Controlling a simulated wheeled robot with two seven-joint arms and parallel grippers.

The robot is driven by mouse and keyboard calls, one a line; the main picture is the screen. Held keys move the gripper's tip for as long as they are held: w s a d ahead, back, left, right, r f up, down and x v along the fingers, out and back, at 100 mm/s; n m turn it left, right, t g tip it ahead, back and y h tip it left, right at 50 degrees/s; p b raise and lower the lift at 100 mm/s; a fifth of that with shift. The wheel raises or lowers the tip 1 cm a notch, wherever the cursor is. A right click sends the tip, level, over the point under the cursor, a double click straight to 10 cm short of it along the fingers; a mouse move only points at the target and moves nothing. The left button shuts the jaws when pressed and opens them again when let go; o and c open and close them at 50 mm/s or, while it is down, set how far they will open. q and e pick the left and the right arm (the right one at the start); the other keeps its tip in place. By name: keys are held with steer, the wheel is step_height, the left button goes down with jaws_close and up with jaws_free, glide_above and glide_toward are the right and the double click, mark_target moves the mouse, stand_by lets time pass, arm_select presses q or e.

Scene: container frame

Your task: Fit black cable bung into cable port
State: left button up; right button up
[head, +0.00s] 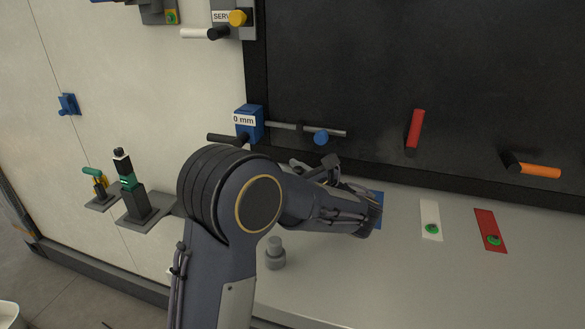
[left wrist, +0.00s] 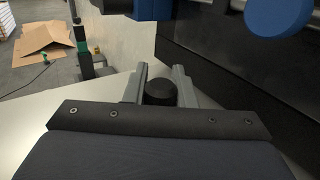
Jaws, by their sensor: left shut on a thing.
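In the left wrist view my left gripper (left wrist: 160,70) has its two grey fingers on either side of a round black bung (left wrist: 160,92), and it is shut on it. The bung's dark top faces the camera; its lower part is hidden. In the head view my left arm reaches across the counter to the hand (head: 350,207), and the fingertips and bung are hidden behind it. I cannot pick out the cable port with certainty. My right gripper is not in view.
A grey stepped cylinder (head: 275,254) stands on the counter (head: 375,285). White (head: 429,212) and red (head: 485,220) plates with green discs lie to the right. A blue 0 mm block (head: 249,122), a blue knob (head: 321,138) and red (head: 416,127) and orange (head: 540,171) handles are at the dark panel.

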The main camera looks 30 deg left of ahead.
arm_select(q)
steer(key=shift+f, duration=0.15)
steer(key=shift+r+p, duration=0.55)
steer(key=shift+p, duration=0.05)
steer(key=shift+p, duration=0.55)
stand_by(1.4)
steer(key=shift+f+b, duration=0.9)
steer(key=shift+f, duration=0.5)
steer(key=o, duration=1.1)
steer(key=shift+c, duration=0.2)
